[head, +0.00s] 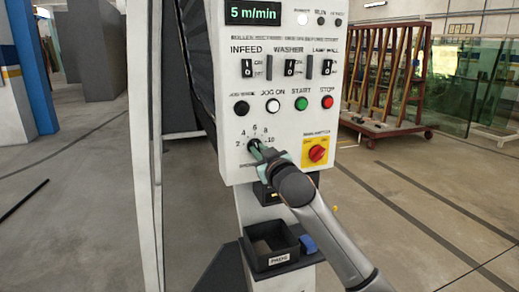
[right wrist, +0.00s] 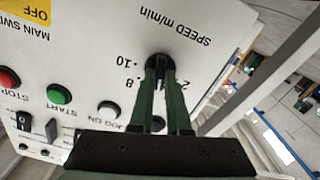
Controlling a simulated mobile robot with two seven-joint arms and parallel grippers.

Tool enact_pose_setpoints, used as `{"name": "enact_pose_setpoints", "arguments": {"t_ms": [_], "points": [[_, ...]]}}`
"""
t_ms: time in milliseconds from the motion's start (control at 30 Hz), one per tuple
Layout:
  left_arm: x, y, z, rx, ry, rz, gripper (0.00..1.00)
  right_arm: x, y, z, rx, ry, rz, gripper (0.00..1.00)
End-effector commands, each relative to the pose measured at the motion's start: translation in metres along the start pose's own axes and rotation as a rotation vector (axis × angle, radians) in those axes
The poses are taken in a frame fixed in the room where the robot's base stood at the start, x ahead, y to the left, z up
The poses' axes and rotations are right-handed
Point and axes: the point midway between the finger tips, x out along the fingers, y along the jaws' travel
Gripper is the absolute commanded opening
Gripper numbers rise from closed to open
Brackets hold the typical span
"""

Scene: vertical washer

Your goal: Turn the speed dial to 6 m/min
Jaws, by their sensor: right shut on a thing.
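The speed dial (head: 252,142) is a small black knob low on the white control panel (head: 228,100), with a printed scale from 2 to 10 around it. My right gripper (head: 259,149) reaches it from the lower right, and its green fingers are shut on the knob. In the right wrist view the panel appears upside down, and the dial (right wrist: 158,60) sits between the two fingertips (right wrist: 157,74). The fingers hide much of the knob, so its pointer cannot be read. The display (head: 253,12) reads 5 m/min. My left gripper is not in view.
Above the dial are black, white, green (head: 301,103) and red (head: 327,101) buttons and several switches. A red main switch on a yellow plate (head: 316,151) is close to the right of my gripper. A black tray (head: 270,244) is below.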

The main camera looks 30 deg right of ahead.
Motion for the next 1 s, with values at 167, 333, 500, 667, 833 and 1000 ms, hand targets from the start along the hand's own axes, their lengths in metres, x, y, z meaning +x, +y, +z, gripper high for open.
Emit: {"name": "enact_pose_setpoints", "arguments": {"t_ms": [167,333,500,667,833,1000], "points": [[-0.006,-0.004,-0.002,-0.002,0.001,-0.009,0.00,0.000,0.000,0.000,0.130,-0.003,-0.001,0.00],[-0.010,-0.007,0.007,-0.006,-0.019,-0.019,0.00,0.000,0.000,0.000,0.222,-0.003,-0.001,0.00],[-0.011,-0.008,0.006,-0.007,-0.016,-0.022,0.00,0.000,0.000,0.000,0.278,-0.002,-0.001,0.00],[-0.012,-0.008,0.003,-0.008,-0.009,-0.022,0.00,0.000,0.000,0.001,0.302,-0.002,0.000,0.00],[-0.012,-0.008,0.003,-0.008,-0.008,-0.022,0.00,0.000,0.001,0.001,0.307,-0.001,0.000,0.00],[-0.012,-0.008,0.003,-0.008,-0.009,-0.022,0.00,0.000,0.000,0.001,0.306,-0.001,0.000,0.00]]}}
